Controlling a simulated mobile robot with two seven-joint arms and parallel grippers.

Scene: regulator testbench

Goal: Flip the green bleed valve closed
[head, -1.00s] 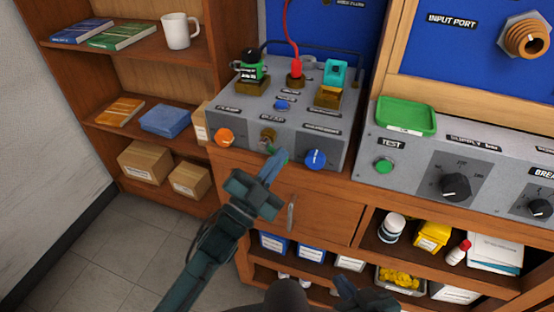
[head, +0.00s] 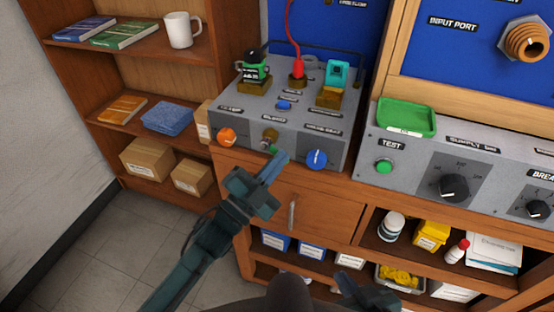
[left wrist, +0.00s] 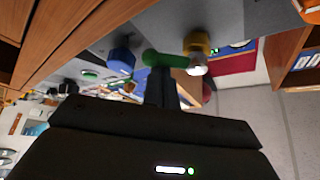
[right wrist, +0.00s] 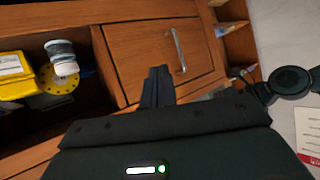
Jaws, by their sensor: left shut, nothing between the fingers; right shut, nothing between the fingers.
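The bleed valve has a brass body (head: 270,137) on the front of the grey regulator box (head: 237,120), between an orange knob (head: 226,137) and a blue knob (head: 316,159). Its green lever (left wrist: 163,59) shows in the left wrist view, pointing sideways from the brass body (left wrist: 197,44). My left gripper (head: 281,159) is shut and empty, its fingertips at the green lever; they partly hide it in the head view. In the left wrist view the fingertips (left wrist: 160,75) appear at or touching the lever. My right gripper (right wrist: 157,74) is shut and empty, low before the cabinet.
A red hose fitting (head: 298,73), a green-capped part (head: 255,70) and a teal part (head: 337,73) stand on the box. A grey supply panel (head: 420,168) with a green tray (head: 406,116) is at right. The cabinet drawer (head: 325,216) lies below.

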